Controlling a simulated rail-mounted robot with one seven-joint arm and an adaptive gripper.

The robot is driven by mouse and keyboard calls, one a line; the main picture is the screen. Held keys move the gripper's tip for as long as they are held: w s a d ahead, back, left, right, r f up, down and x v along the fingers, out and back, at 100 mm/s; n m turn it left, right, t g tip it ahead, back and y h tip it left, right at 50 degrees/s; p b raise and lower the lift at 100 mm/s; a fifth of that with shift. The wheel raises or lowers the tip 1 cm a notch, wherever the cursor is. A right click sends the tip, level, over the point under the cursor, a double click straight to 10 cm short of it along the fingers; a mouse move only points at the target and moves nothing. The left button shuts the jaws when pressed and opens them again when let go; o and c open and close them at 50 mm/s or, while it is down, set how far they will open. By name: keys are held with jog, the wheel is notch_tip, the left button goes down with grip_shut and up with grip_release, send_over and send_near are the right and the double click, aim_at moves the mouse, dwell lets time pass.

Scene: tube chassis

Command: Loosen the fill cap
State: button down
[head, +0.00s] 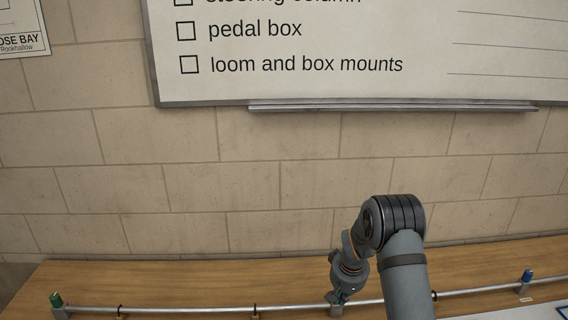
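My gripper (343,296) hangs down at the end of my arm, over a grey metal tube (190,311) that runs along a wooden bench. It is small and dark here, and I cannot tell whether its fingers are open or shut, or whether it touches anything. A green cap (56,299) stands on the tube's left end. A blue cap (527,276) stands on the tube at the right, well away from my gripper. I cannot tell which of these is the fill cap. A small grey block (337,310) shows on the tube just below my gripper.
The wooden bench top (180,281) is bare behind the tube. Small dark clips (255,308) sit along the tube. A pale sheet (505,313) lies at the front right. A block wall (280,190) with a whiteboard (350,82) stands close behind the bench.

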jog(key=shift+w+a+r, duration=0.15)
jog(key=shift+w, duration=0.15)
jog(key=shift+s+b, duration=0.3)
jog(key=shift+b, duration=0.05)
jog(key=p+v, duration=0.1)
jog(key=v, duration=0.1)
jog(key=p+v, duration=0.1)
jog(key=w+p+v, duration=0.1)
jog(key=v, duration=0.1)
jog(key=shift+s+r, duration=0.1)
jog(key=shift+r, duration=0.35)
